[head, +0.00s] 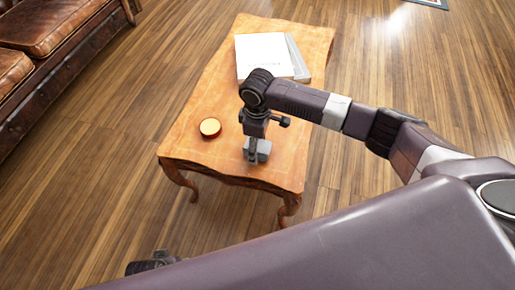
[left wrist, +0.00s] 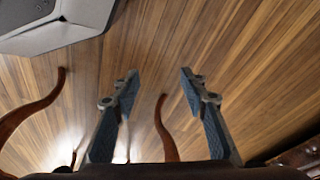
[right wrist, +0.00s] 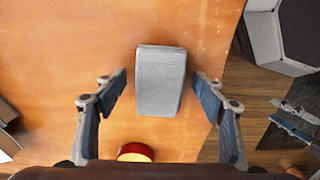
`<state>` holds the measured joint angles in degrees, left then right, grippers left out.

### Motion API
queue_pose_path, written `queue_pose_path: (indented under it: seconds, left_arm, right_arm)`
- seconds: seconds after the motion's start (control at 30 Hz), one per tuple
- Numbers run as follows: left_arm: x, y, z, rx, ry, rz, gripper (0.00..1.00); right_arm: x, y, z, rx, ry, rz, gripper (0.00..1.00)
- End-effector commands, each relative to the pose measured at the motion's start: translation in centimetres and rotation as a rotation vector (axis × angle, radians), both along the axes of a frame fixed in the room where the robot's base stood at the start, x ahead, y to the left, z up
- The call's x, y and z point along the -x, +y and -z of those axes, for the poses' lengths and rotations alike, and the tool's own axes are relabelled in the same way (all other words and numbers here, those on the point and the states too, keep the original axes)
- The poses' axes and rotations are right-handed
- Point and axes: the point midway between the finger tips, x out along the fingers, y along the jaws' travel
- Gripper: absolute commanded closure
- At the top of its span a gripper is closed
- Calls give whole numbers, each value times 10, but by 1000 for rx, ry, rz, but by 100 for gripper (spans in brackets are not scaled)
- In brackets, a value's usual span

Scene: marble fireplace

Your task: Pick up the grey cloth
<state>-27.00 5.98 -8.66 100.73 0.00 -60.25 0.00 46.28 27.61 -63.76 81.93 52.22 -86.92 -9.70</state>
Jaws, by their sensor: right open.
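The grey cloth (right wrist: 160,80) is a small folded block on the wooden table, between the open fingers of my right gripper (right wrist: 160,78) as seen from above. There is a gap on both sides of it. In the head view the cloth (head: 264,147) is partly hidden behind my right gripper (head: 254,152), near the table's front edge. I cannot tell how far above the tabletop the fingertips are. My left gripper (left wrist: 160,78) is open and empty, low over the floor, near the table's legs.
The wooden table (head: 205,85) also holds a round red-rimmed tin (head: 210,127) left of the cloth and a white book or box (head: 262,55) with a grey one behind. A brown leather sofa (head: 50,30) stands at the far left. The floor between is clear.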

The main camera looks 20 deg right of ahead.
Motion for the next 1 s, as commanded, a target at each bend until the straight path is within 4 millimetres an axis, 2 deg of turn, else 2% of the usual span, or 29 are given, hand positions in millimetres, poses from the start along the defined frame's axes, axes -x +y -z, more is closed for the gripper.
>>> queue_pose_path:
  seconds: [0.1,0.5,0.77,0.9,1.0]
  left_arm:
    - [0,0,0,0,1,0,60]
    - [0,0,0,0,0,0,60]
    - [0,0,0,0,-1,0,60]
    - [0,0,0,1,-3,0,60]
    - [6,1,14,-1,10,2,60]
  right_arm:
    - [0,0,0,0,0,0,36]
    - [0,0,0,-1,-1,0,80]
    - [0,0,-2,-1,-1,0,80]
    - [-1,0,-9,-2,-3,1,80]
    - [-1,0,-20,-1,-2,1,80]
